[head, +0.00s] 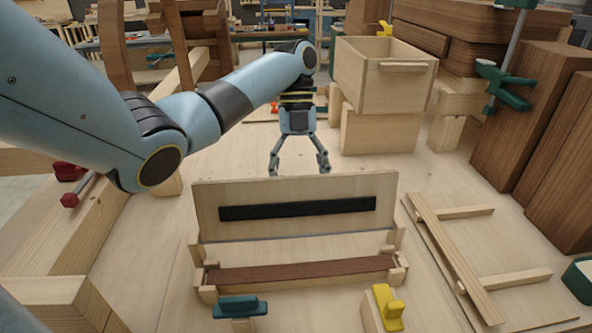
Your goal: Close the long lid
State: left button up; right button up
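The long lid (295,188) is a pale wooden panel with a black strip across its face. It stands raised, nearly upright, along the back edge of a long shallow wooden box (208,294). The box is open towards me, and a dark brown bar (300,270) lies along it. My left gripper (299,168) points down just behind the lid's top edge, near its middle. Its two fingers are spread apart with nothing between them. Whether it touches the lid's back is hidden. My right gripper is not in view.
A teal-handled piece (239,307) and a yellow clamp (387,306) stand in front of the box. A wooden frame (455,260) lies to the right. A wooden drawer box (385,80) on blocks stands behind. Bare bench shows left of the lid.

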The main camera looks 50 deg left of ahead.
pick_arm(q)
grip_shut()
dwell(0.6)
